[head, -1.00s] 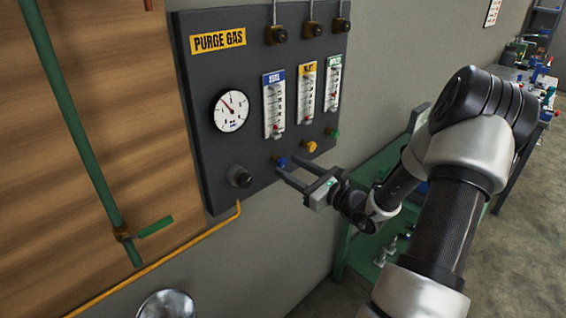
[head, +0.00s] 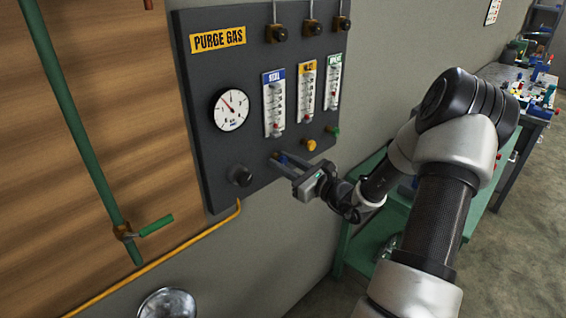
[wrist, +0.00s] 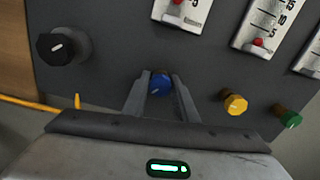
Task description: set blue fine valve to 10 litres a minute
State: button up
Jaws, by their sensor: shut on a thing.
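The blue fine valve (wrist: 160,85) is a round blue knob low on the dark purge gas panel (head: 262,55). My gripper (head: 279,160) reaches the panel from the lower right in the head view. In the wrist view its two fingers (wrist: 161,92) are closed on the blue knob, one on each side. The blue-labelled flow meter (head: 274,104) is above this knob. Its red float sits low in the tube, near the 5 mark in the wrist view (wrist: 176,2). The exact reading is too small to tell. In the head view the fingers mostly cover the knob.
A yellow knob (head: 309,145) and a green knob (head: 333,131) are close on the right. A black knob (head: 240,176) is on the left, under a round gauge (head: 231,109). A yellow pipe (head: 165,268) runs below the panel. A green bench (head: 385,240) stands at the right.

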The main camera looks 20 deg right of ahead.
jog(key=shift+f+b, duration=0.1)
jog(key=shift+b, duration=0.2)
jog(key=n+b, duration=0.1)
jog(key=b, duration=0.1)
jog(key=n+b, duration=0.2)
jog(key=shift+f+n+b, duration=0.2)
jog(key=shift+n+b, duration=0.1)
jog(key=shift+b, duration=0.1)
jog(key=n+b, duration=0.3)
jog(key=b, duration=0.2)
jog(key=shift+f+n+b, duration=0.1)
jog(key=shift+n+b, duration=0.2)
jog(key=shift+b, duration=0.1)
jog(key=n+b, duration=0.3)
jog(key=b, duration=0.2)
jog(key=n+b, duration=0.1)
jog(key=b, duration=0.1)
jog(key=shift+r+b, duration=0.35)
jog(key=shift+r+n, duration=0.1)
jog(key=shift+n, duration=0.2)
jog(key=shift+d, duration=0.1)
jog(key=o, duration=1)
jog(key=shift+o, duration=0.2)
jog(key=shift+s, duration=0.15)
